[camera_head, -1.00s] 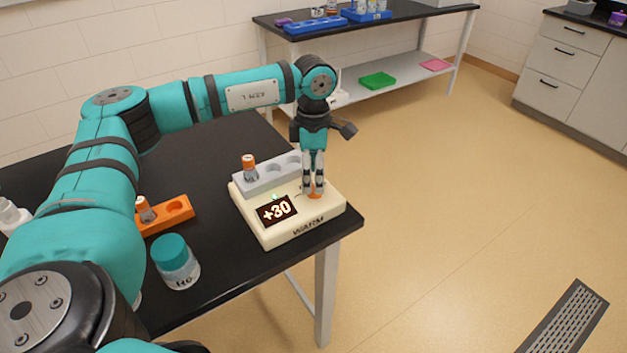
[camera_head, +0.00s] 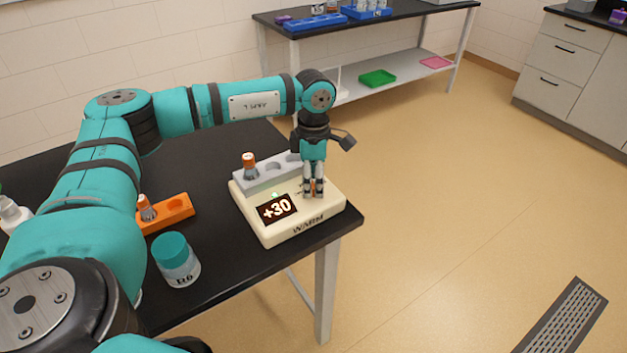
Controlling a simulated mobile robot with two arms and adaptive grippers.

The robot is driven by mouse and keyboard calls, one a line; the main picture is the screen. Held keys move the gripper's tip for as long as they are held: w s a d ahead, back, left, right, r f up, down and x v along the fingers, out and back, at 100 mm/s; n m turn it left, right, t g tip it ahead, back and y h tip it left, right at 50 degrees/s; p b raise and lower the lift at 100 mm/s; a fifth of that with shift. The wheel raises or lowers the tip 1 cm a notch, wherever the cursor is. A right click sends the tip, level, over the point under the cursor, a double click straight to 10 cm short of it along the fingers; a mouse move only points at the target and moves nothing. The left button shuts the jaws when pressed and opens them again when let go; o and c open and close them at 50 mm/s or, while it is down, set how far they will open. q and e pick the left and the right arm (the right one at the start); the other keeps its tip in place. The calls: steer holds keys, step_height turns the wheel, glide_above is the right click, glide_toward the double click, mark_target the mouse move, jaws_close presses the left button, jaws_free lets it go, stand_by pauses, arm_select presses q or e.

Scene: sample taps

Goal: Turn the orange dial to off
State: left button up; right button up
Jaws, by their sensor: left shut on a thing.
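The orange dial (camera_head: 313,188) sits on top of a cream device (camera_head: 275,232) marked WARM, near the right corner of the black table. My left gripper (camera_head: 313,192) points down over the device and is shut on the dial, whose surface is mostly hidden by the fingers. The device's display (camera_head: 277,209) reads +30, and a small green light (camera_head: 275,195) glows above it. My right gripper is not in view.
A grey rack (camera_head: 268,176) with an orange-capped vial (camera_head: 249,165) stands at the device's back. An orange rack (camera_head: 176,208) and a teal-lidded jar (camera_head: 176,262) stand to the left.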

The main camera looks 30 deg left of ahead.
arm_select(q)
steer(key=shift+n, duration=0.3)
steer(key=n, duration=0.3)
steer(key=shift+n, duration=0.3)
steer(key=n+b, duration=0.1)
steer(key=n, duration=0.3)
steer(key=shift+s, duration=0.1)
steer(key=n, duration=0.5)
steer(key=shift+d+t, duration=0.1)
steer(key=shift+t, duration=0.3)
steer(key=shift+r+n, duration=0.1)
steer(key=shift+n, duration=2.2)
steer(key=o, duration=1.1)
steer(key=shift+o, duration=0.2)
step_height(320, 180, up, 12)
steer(key=shift+s+a, duration=0.2)
steer(key=shift+a, duration=0.05)
